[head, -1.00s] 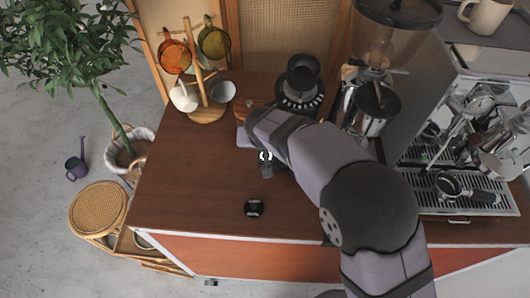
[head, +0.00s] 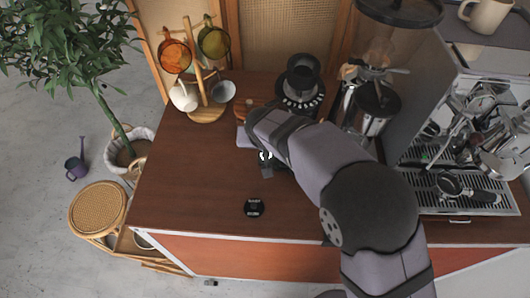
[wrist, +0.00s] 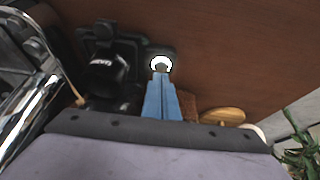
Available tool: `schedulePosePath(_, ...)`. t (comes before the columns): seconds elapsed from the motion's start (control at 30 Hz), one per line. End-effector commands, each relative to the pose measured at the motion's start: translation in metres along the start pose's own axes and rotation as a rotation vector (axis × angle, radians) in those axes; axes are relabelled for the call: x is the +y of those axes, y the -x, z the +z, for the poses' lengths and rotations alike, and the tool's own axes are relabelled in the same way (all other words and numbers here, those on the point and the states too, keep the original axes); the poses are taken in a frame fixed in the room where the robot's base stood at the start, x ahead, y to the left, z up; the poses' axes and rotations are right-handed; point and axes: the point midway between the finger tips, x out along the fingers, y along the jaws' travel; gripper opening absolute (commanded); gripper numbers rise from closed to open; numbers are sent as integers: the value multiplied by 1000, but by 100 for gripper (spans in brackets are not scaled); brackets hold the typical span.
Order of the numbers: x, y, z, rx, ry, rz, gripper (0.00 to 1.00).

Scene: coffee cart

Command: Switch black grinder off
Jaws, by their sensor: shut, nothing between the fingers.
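The black grinder (head: 300,88) stands at the back of the wooden counter, its lower front hidden behind my arm in the head view. In the wrist view its black body (wrist: 108,72) is at the upper left. A glowing white ring around a dark button (wrist: 160,64) sits on a dark base beside that body; part of the ring (head: 265,156) also shows in the head view. My gripper (wrist: 160,80) is shut and empty, its blue fingers together. The fingertips are right at the button's near edge; I cannot tell whether they touch.
A wooden cup stand (head: 205,112) with cups is left of the grinder. A large grinder with a clear hopper (head: 372,45) and an espresso machine (head: 455,140) stand to the right. A small black disc (head: 255,208) lies on the counter (head: 185,190), which is clear around it.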

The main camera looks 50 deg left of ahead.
Motion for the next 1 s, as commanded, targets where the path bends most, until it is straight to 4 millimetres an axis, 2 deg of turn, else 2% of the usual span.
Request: schedulePosePath(1.0, 0, -7, 3, 0, 0, 0, 0)
